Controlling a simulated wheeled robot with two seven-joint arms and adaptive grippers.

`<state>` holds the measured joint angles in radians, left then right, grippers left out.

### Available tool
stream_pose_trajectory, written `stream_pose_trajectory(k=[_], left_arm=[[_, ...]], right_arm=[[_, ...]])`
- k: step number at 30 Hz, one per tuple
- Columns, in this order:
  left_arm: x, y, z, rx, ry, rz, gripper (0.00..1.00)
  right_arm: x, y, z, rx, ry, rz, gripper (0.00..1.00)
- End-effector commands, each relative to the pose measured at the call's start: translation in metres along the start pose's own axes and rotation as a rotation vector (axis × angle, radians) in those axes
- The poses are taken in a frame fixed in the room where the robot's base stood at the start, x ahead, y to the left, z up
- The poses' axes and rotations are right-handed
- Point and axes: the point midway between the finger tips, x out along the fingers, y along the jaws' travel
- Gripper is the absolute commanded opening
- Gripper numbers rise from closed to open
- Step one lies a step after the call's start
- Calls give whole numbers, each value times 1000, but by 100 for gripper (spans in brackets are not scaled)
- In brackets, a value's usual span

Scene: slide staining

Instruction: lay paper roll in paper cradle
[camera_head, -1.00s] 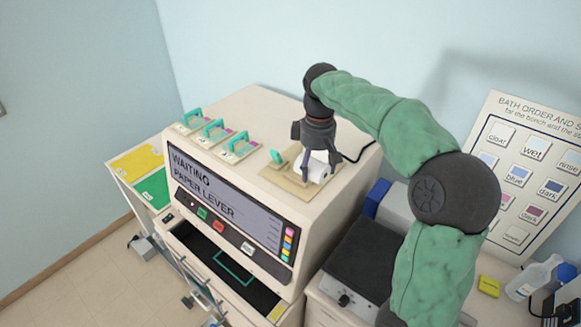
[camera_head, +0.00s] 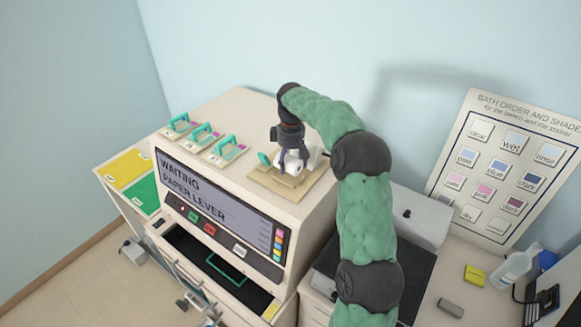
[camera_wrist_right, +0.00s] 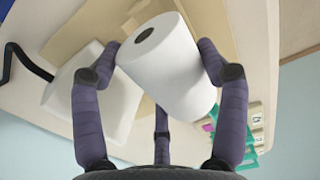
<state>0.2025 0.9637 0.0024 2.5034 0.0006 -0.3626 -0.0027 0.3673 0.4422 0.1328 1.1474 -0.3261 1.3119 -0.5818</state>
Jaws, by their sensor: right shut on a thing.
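The white paper roll (camera_head: 292,169) is held between the fingers of my right gripper (camera_head: 293,163), over the tan plate of the paper cradle (camera_head: 290,191) on top of the machine. In the right wrist view the paper roll (camera_wrist_right: 170,72) shows its dark core hole, and the fingers of my right gripper (camera_wrist_right: 160,62) close around its sides. The tan plate (camera_wrist_right: 95,28) lies beyond it. I cannot tell whether the roll touches the cradle. A white block (camera_wrist_right: 85,100) is beside the roll. My left gripper is not in view.
A teal lever (camera_head: 264,158) stands left of the cradle. Several teal-handled pieces (camera_head: 222,147) line the machine's top left. The machine's screen (camera_head: 205,190) reads WAITING PAPER LEVER. A wall chart (camera_head: 505,165) is at the right.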

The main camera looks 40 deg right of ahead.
Motion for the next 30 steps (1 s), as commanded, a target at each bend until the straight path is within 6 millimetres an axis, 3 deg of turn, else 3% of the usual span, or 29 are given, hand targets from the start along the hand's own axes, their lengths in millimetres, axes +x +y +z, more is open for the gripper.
stream_pose_trajectory(k=[5,12,30], left_arm=[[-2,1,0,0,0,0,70],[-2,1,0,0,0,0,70],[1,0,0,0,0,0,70]], right_arm=[[8,5,-5,1,0,0,37],[37,5,-4,1,0,0,37],[48,5,-4,0,-1,-1,37]])
